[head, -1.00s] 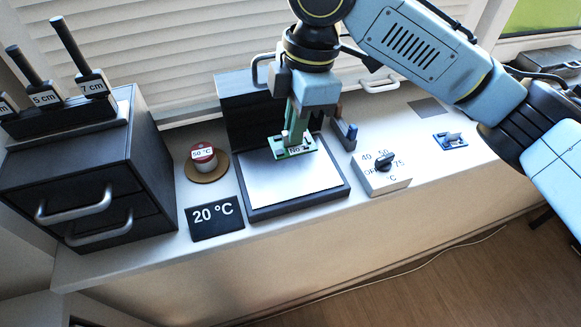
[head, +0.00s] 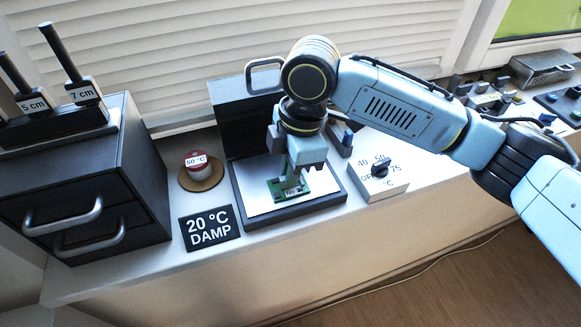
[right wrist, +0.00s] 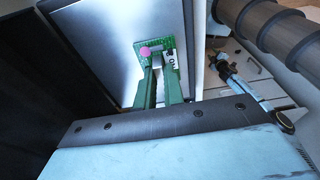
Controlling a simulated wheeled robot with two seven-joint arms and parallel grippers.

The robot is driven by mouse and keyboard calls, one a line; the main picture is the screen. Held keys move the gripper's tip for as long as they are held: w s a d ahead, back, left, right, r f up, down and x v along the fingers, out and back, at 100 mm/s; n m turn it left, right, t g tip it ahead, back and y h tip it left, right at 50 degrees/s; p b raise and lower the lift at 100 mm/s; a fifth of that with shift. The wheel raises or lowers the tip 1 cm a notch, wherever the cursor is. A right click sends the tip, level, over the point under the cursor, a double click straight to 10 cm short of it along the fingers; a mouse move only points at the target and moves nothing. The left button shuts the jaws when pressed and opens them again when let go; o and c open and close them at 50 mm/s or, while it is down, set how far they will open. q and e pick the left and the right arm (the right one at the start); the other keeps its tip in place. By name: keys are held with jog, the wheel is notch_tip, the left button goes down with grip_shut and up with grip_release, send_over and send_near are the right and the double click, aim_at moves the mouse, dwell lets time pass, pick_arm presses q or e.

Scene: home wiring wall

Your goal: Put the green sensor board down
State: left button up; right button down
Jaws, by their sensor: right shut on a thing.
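The green sensor board (head: 279,190) is at the pale plate (head: 257,197) of an open black case, near the plate's middle. My right gripper (head: 292,178) is shut on the board from above. In the right wrist view the two green fingers (right wrist: 160,85) reach down to the board (right wrist: 172,54), which has a pink dot and a white label. The pale plate (right wrist: 115,35) shows beside it. I cannot tell if the board touches the plate. My left gripper is not in view.
A "20 °C DAMP" sign (head: 209,229) and a red-topped "50 °C" round item (head: 199,164) stand left of the case. A dial box (head: 379,180) stands right. A black drawer unit (head: 85,185) is at far left.

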aim_at(300, 182)
jog(key=c, duration=1.5)
grip_release()
notch_tip(300, 182, up, 12)
jog(key=d+p, duration=0.1)
jog(key=shift+w+d, duration=0.25)
jog(key=shift+d, duration=0.1)
